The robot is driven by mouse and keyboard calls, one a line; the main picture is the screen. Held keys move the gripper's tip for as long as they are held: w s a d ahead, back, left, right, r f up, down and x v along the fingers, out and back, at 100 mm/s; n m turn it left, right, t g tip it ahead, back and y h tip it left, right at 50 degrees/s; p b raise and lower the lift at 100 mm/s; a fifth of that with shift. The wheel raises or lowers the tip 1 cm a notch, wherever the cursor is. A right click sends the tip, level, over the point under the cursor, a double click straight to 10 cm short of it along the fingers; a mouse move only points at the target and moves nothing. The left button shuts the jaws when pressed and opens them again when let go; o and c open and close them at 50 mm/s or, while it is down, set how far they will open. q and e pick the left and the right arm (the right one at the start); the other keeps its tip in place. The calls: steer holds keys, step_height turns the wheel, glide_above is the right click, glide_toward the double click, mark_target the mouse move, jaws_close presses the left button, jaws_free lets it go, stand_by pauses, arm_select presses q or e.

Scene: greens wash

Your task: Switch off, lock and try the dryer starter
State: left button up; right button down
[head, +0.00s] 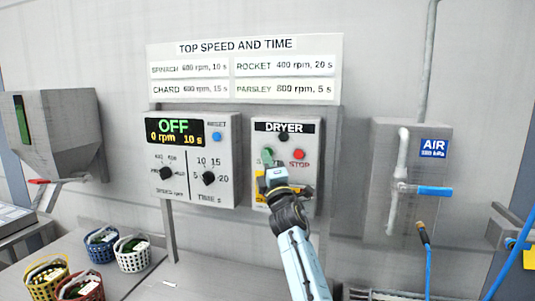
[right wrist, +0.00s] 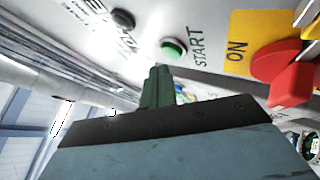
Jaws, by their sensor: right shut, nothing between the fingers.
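The dryer starter (head: 312,170) is a grey wall box labelled DRYER, with a red STOP button (head: 299,154) at upper right. A red switch handle (right wrist: 285,70) sits on a yellow plate (right wrist: 244,30) beside the word ON. In the head view my gripper hides most of this switch. No padlock is recognisable.
Left of the starter, a speed and time panel (head: 227,160) reads OFF, 0 rpm, 10 s. A pipe with a blue-handled AIR valve (head: 434,190) is at right. Several baskets of greens, including a white one (head: 132,262), stand on the bench at lower left.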

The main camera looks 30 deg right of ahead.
stand_by(0.5)
steer(key=shift+w+d+b, duration=0.25)
steer(key=shift+d+b, duration=0.1)
steer(key=shift+w+d+b, duration=0.3)
steer(key=shift+b, duration=0.1)
stand_by(0.7)
steer(key=shift+s, duration=0.1)
steer(key=shift+s+a+p, duration=0.4)
steer(key=shift+s+a, duration=0.05)
steer(key=shift+a, duration=0.2)
steer(key=s+a+p, duration=0.1)
steer(key=s+a, duration=0.2)
steer(key=shift+s+a+p, duration=0.15)
steer(key=shift+a+p, duration=0.2)
steer(key=shift+a, duration=0.05)
